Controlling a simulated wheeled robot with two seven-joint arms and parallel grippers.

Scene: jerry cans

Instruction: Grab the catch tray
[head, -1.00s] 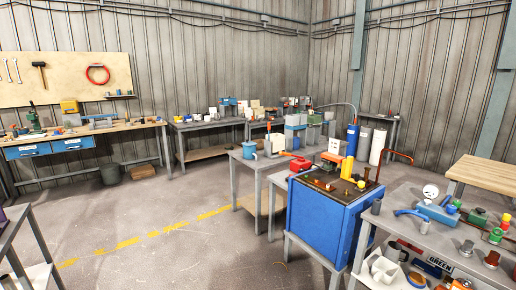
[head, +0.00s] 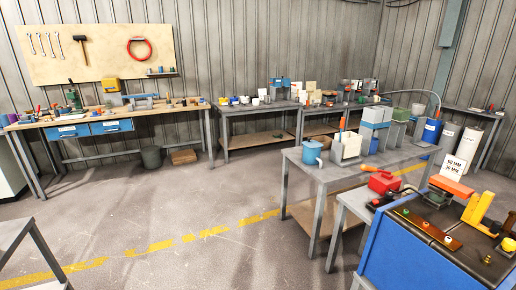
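I cannot make out for certain which thing is the catch tray. A blue cabinet (head: 415,255) at the lower right has a dark top (head: 433,222) with a brown strip, small knobs and a yellow tool (head: 478,211) on it. A red can (head: 383,182) stands on a small grey table just left of it. A grey table (head: 335,172) behind carries a blue mug (head: 312,152), a white box-like holder (head: 347,147) and blue-grey boxes (head: 375,130). Neither of my grippers is in view.
A wooden workbench (head: 150,116) with blue drawers runs along the back left. Grey tables (head: 262,106) with small items line the back wall. The floor with a yellow line (head: 160,246) is open at left and centre.

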